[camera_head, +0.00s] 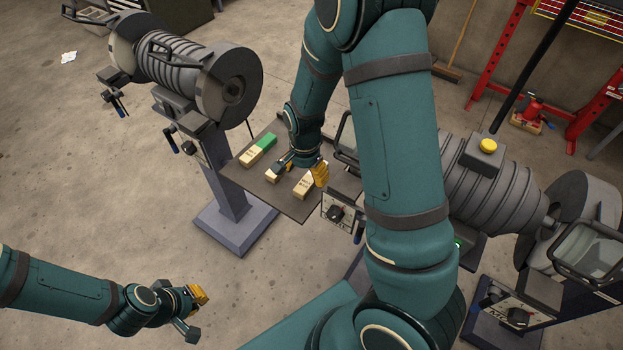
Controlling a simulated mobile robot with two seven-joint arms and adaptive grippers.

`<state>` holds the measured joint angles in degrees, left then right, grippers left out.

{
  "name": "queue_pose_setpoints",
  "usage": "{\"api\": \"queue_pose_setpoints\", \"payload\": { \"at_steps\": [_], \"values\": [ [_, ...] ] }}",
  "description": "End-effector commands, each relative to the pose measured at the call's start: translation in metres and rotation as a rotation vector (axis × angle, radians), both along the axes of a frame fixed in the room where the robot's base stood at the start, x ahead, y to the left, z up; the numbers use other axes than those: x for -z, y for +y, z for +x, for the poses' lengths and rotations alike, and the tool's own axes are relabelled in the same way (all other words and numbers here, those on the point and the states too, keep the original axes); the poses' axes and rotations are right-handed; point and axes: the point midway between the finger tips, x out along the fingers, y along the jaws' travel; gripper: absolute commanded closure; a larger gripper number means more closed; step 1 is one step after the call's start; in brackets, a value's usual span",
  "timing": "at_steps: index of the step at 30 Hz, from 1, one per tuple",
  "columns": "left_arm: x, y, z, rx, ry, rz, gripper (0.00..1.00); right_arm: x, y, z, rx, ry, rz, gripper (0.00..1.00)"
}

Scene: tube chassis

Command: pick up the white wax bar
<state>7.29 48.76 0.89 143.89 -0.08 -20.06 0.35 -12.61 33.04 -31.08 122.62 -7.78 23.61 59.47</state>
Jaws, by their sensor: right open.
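Pale bars lie on a dark flat tray (288,207) between the two grey ribbed machines. One pale bar (305,187) with dark marks lies at the right, by the yellow finger of my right gripper (297,175). A smaller pale piece (272,176) shows beside the other fingertip, partly hidden. A third, cream bar (250,158) with a green part lies further left. I cannot tell for sure which is the white wax bar. My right gripper is open, low over the tray, with its fingers apart. My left gripper (202,314) is open and empty, away from the tray at the lower left.
A grey ribbed machine (175,65) on a stand (232,200) is left of the tray; another (480,180) with a yellow button is to the right. A control box (335,212) is at the tray's front right edge.

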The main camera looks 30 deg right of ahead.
Motion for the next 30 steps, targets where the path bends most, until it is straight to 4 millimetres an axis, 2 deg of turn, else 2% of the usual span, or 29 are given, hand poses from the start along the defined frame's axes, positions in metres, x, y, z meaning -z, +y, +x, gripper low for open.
{"api": "queue_pose_setpoints", "payload": {
  "at_steps": [3,7,15,17,21,30],
  "values": [
    [0.009,0.0,-0.001,0.002,0.003,0.0,1.0,0.021,-0.005,-0.002,0.002,0.004,-0.001,0.29],
    [0.013,0.0,-0.001,0.003,0.001,0.0,1.0,0.038,-0.005,-0.002,0.0,0.003,-0.001,0.29],
    [0.012,0.0,0.0,0.002,0.0,0.0,1.0,0.04,-0.005,-0.001,0.0,0.0,-0.001,0.28],
    [0.012,0.0,0.0,0.002,0.0,0.0,1.0,0.04,-0.005,-0.001,0.0,0.0,-0.001,0.49],
    [0.012,0.0,0.0,0.002,0.0,0.0,1.0,0.04,-0.005,-0.001,0.0,0.0,-0.001,0.98],
    [0.013,0.0,0.0,0.002,0.0,0.0,1.0,0.04,-0.005,-0.001,0.0,0.001,-0.001,1.0]
  ]
}}
